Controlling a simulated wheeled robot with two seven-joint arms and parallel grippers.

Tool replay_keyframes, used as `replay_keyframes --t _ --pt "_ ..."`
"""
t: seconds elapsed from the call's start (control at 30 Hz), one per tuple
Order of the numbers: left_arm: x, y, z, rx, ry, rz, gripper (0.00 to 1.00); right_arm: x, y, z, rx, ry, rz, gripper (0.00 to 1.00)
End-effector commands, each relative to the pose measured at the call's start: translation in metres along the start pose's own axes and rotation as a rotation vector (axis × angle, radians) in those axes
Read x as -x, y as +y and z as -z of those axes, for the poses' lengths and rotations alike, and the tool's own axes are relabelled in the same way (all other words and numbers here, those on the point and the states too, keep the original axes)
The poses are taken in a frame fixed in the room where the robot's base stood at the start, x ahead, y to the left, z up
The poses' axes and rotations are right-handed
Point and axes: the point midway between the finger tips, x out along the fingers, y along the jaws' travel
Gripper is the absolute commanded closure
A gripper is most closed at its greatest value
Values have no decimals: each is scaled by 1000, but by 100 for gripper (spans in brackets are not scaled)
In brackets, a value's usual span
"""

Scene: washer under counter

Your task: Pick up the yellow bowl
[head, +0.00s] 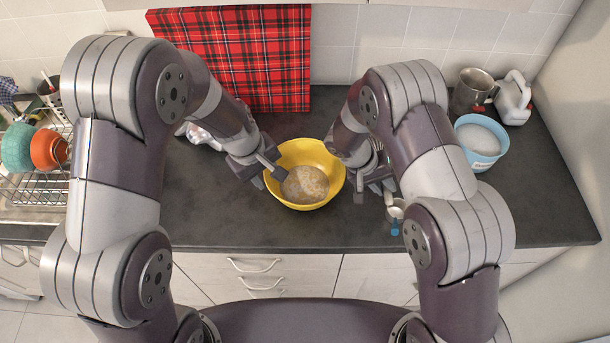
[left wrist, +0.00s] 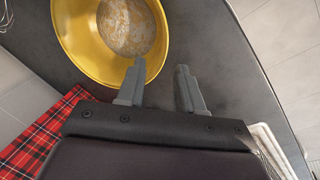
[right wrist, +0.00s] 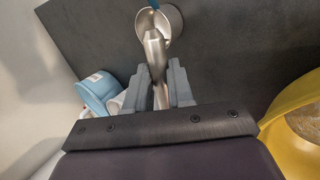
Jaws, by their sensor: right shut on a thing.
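The yellow bowl (head: 335,176) stands on the dark counter with a pale, speckled mass inside. It also shows in the left wrist view (left wrist: 78,40) and at the right edge of the right wrist view (right wrist: 283,112). My left gripper (head: 269,178) is open at the bowl's left rim. In the left wrist view one finger overlaps the bowl and the other is outside it; contact is unclear. My right gripper (head: 374,195) is to the right of the bowl, shut on the handle of a metal scoop (right wrist: 155,45). The scoop's cup (head: 396,212) has something blue at it.
A light blue tub (head: 480,142) of white contents, a metal mug (head: 472,92) and a white jug (head: 513,98) stand at the back right. A dish rack (head: 35,190) is at left. A red plaid panel (head: 240,60) leans behind. The front counter is mostly clear.

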Motion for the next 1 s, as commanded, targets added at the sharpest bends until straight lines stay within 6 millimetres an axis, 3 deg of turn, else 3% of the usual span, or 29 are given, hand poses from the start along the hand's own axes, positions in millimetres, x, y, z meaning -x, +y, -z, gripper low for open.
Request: replay_keyframes --t 0.1,0.3,0.67,0.93,0.97,1.0 --pt "-13 3 2 87 2 -11 64 0 0 0 0 0 0 100" --pt "-55 3 3 88 4 -11 64 0 0 0 0 0 0 100" --pt "-110 1 8 84 5 -10 64 0 0 0 0 0 0 100" --pt "-117 2 9 83 6 -12 64 0 0 0 0 0 0 100" --pt "-117 2 9 83 6 -12 67 0 0 0 0 0 0 100" --pt "-117 2 9 83 6 -12 80 0 0 0 0 0 0 100"
